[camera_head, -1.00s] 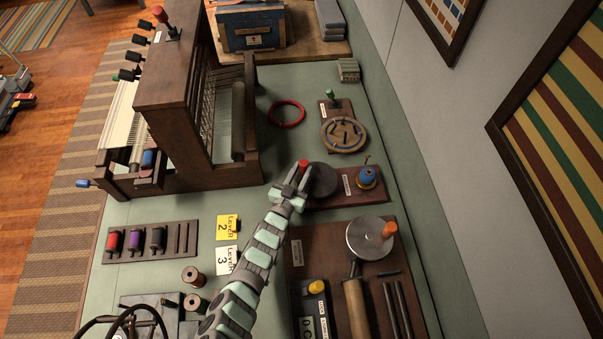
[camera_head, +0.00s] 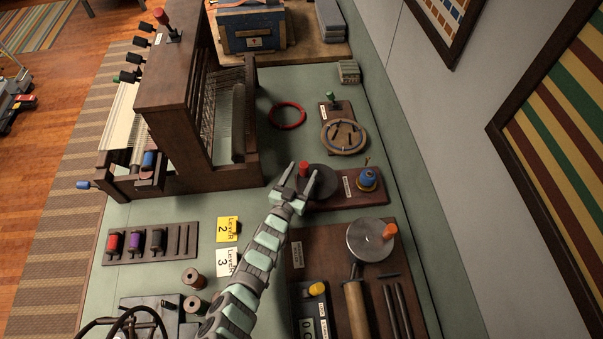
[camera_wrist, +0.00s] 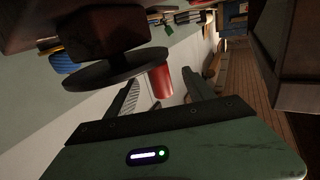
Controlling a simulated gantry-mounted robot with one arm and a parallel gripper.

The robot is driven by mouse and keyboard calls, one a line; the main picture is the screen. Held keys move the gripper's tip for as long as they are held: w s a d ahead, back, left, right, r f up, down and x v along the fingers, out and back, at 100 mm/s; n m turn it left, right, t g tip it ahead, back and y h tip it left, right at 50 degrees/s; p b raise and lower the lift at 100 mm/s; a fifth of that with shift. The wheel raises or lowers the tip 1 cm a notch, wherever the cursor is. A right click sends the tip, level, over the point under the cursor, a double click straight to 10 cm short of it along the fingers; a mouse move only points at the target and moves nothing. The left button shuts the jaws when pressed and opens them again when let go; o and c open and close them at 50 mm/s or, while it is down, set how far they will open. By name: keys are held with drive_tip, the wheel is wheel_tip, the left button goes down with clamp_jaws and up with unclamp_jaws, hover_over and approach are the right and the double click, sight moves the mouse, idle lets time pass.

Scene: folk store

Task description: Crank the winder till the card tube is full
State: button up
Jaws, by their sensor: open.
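The winder stands on a dark wooden board (camera_head: 335,201). Its black crank disc (camera_head: 322,179) carries a red knob (camera_head: 304,168) at its left edge. A blue tube (camera_head: 367,179) stands on the board's right side; I cannot tell how much is wound on it. My gripper (camera_head: 302,178) is open at the disc's left side, with the red knob between its spread fingers in the head view. In the wrist view the red knob (camera_wrist: 162,82) sticks out from the dark disc (camera_wrist: 114,68) between the open fingers, and I see no finger pressing it.
A large dark wooden loom (camera_head: 170,95) stands to the left. A board with a grey disc and orange knob (camera_head: 390,230) is in front. A round frame (camera_head: 343,136) and a red ring (camera_head: 287,113) lie behind. Yellow and white lever cards (camera_head: 227,228) lie left of my arm.

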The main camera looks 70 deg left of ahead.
drive_tip(key=shift+s+d, duration=0.1)
drive_tip(key=shift+p+v, duration=1.05)
drive_tip(key=shift+v, duration=0.2)
drive_tip(key=p+v, duration=0.3)
drive_tip(key=v, duration=0.3)
drive_tip(key=shift+d+r, duration=0.1)
drive_tip(key=shift+d, duration=0.05)
